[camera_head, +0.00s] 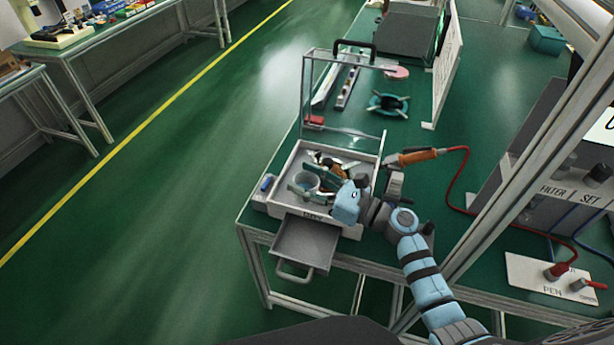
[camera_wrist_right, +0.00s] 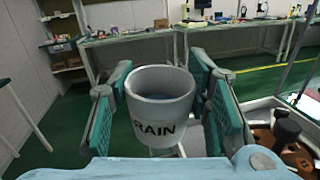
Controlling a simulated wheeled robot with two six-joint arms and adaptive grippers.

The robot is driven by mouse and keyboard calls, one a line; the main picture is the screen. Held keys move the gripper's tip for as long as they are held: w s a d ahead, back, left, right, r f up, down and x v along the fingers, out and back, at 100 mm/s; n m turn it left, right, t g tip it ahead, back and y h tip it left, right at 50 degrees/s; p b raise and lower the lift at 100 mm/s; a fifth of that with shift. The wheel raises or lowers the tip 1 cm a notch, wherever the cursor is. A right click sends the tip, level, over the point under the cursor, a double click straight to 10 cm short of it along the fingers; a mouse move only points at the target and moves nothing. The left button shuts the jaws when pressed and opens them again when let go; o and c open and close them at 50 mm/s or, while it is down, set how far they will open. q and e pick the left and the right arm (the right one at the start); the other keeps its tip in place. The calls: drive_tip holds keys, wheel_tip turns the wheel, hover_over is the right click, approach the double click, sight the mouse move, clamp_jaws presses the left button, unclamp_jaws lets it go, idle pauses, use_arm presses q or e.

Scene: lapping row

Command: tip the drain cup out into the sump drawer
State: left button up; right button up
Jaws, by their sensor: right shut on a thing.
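The drain cup (camera_wrist_right: 160,108) is a pale grey cup with dark lettering ending in "RAIN". My right gripper (camera_wrist_right: 162,100) is shut on it, with a teal finger pad on each side. The cup looks upright, mouth up, with a bluish-grey surface inside; I cannot tell how full it is. In the head view the cup (camera_head: 306,181) and my right gripper (camera_head: 310,184) are over the front left of the white box. The sump drawer (camera_head: 305,243) is a grey tray pulled out below the box's front, and its visible floor looks bare. My left gripper is not in view.
The white box (camera_head: 284,205) holds dark and brown parts, with a clear raised guard (camera_head: 330,95) behind. An orange-handled pen (camera_head: 415,156) on a red cable lies to the right. A teal ring stand (camera_head: 388,105) stands farther back. Open floor lies left of the drawer.

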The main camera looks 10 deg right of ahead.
drive_tip(key=f+m+t+b, duration=0.1)
drive_tip(key=m+b, duration=0.1)
drive_tip(key=b, duration=0.1)
drive_tip(key=f+m+t+b, duration=0.1)
drive_tip(key=f+m+b, duration=0.1)
drive_tip(key=b, duration=0.2)
drive_tip(key=f+m+t+b, duration=0.1)
drive_tip(key=f+m+b, duration=0.1)
drive_tip(key=b, duration=0.1)
drive_tip(key=shift+d+f+m+t+y, duration=0.15)
drive_tip(key=shift+d+m+t+y, duration=0.15)
drive_tip(key=shift+m+t, duration=0.1)
drive_tip(key=m+t+h+b, duration=0.1)
drive_tip(key=m+t+b, duration=0.1)
drive_tip(key=m, duration=0.2)
drive_tip(key=d+f+m+t+h+b, duration=0.1)
drive_tip(key=m+t+h+b, duration=0.1)
drive_tip(key=m, duration=0.2)
drive_tip(key=f+m+t+h+b, duration=0.1)
drive_tip(key=m+t+h+b, duration=0.1)
drive_tip(key=m+b, duration=0.1)
drive_tip(key=shift+w+d+m, duration=0.2)
drive_tip(key=shift+d+m, duration=0.1)
drive_tip(key=shift+m, duration=0.1)
drive_tip(key=shift+r, duration=0.1)
idle(0.4)
